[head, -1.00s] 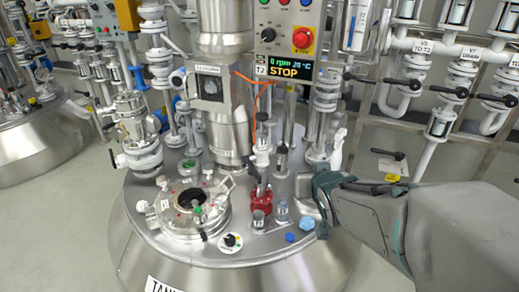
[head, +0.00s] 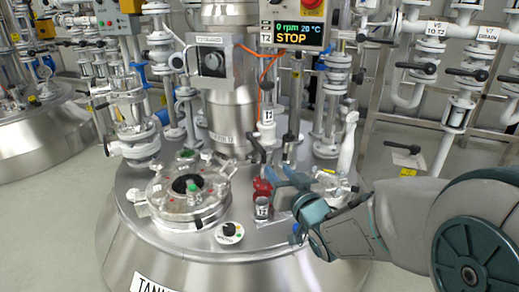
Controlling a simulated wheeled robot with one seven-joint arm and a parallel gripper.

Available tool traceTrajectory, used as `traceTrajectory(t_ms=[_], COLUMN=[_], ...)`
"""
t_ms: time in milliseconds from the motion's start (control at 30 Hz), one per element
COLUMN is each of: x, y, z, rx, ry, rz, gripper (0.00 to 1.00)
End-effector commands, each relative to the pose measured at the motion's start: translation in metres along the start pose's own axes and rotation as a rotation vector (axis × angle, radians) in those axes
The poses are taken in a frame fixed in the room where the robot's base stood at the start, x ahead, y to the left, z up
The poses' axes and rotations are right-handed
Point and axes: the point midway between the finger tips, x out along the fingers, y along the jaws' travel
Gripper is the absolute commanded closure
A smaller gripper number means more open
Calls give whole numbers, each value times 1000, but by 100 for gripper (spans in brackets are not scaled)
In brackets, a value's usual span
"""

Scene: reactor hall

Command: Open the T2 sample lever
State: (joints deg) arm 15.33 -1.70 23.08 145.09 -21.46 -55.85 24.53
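The tank T2 top (head: 285,238) carries a small red valve (head: 262,187) right of its round hatch. A dark upright lever (head: 254,158) stands just above the red valve; I cannot read a label on it. A small grey cylinder (head: 262,209) stands just in front of the valve. My gripper (head: 276,187) comes in from the right. Its blue-grey fingers are apart and point left, close to the right side of the red valve. I see nothing between them, and I cannot tell whether they touch the valve. My gripper hides the tank top right of the valve.
The round hatch (head: 188,205) and a black knob (head: 230,233) lie left of my gripper. A control box showing STOP (head: 290,35) and a steel column (head: 228,115) rise behind. A white upright handle (head: 348,140) stands close behind my arm. Pipes with black levers (head: 417,68) line the right.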

Motion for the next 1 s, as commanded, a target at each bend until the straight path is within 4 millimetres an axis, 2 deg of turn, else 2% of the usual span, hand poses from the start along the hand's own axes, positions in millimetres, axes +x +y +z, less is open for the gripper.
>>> traceTrajectory(t_ms=[133,700,800,1000], x=[6,24,45,86], y=[-1,-1,1,0], z=[-7,-5,2,2], rx=[7,3,-2,-1], ry=[-3,-5,1,0], rz=[-4,5,4,4], gripper=[64,64,64,64])
